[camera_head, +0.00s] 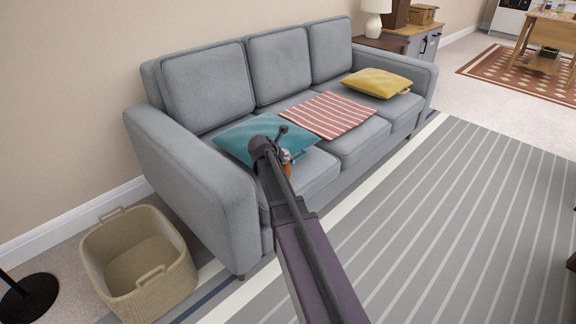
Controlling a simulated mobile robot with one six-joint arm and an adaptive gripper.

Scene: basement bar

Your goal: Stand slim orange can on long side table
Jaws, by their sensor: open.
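A small orange thing with a silvery end (288,169), likely the slim orange can, shows at the seat's front left of the grey sofa, by the teal pillow. My arm hides much of it, so I cannot tell whether it stands or lies. My gripper (286,143) is open, over the teal pillow in the picture and right by the orange thing. I cannot tell whether they touch. A long wooden-topped cabinet (423,45) stands beyond the sofa; I cannot tell whether it is the long side table.
The grey sofa (205,87) holds a teal pillow (236,139), a striped cloth (318,114) and a yellow pillow (378,82). A wicker basket (110,270) stands at front left. A lamp (376,22) stands behind the sofa's far end. The striped rug (440,210) is clear.

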